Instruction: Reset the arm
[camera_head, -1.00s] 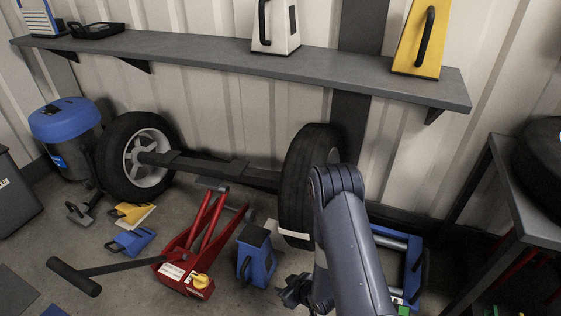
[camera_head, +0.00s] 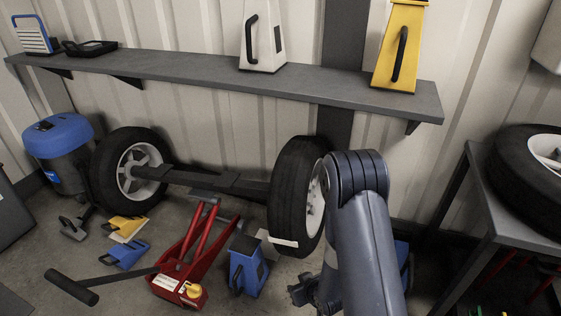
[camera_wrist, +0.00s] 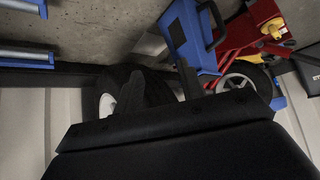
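My grey arm rises at the lower right of the head view, bent at its elbow. My gripper (camera_head: 303,292) hangs low beside it, to the right of the blue box with a handle (camera_head: 247,268). In the wrist view my gripper's two dark fingers (camera_wrist: 160,84) stand apart with nothing seen held between them. Beyond them are a dark tyre (camera_wrist: 150,88), the blue box (camera_wrist: 190,38) and the red jack (camera_wrist: 240,35).
An axle with two wheels (camera_head: 220,183) stands against the wall, beneath a grey shelf (camera_head: 200,77). The red jack (camera_head: 188,262) and its black handle lie on the floor at left. A table (camera_head: 500,215) bearing a tyre (camera_head: 510,190) stands at right.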

